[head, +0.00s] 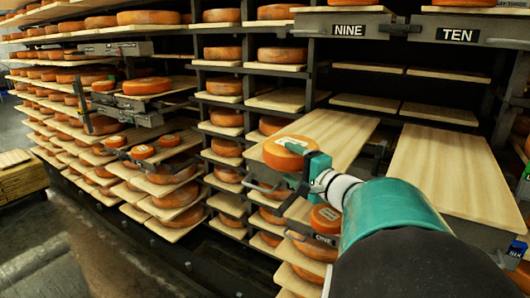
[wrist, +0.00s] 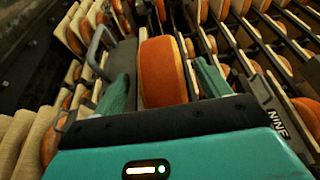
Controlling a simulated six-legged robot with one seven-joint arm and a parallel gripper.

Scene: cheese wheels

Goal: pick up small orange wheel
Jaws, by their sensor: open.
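A small orange wheel (head: 281,158) with a pale mark on its top lies on the left end of a pulled-out wooden board (head: 335,135) in the head view. My gripper (head: 303,166) is at the right side of this wheel, and one teal finger reaches over its edge. In the wrist view the orange wheel (wrist: 162,72) shows between the two spread teal fingers of my gripper (wrist: 160,84). There is a visible gap on the right side; contact on the left is hard to tell. The jaws are open.
A second pulled-out board (head: 445,175) on the right is empty. Racks with many larger cheese wheels fill the left and the back. A shelf labelled ONE (head: 322,240) holds wheels below my arm. NINE (head: 348,30) and TEN (head: 458,35) shelves are above.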

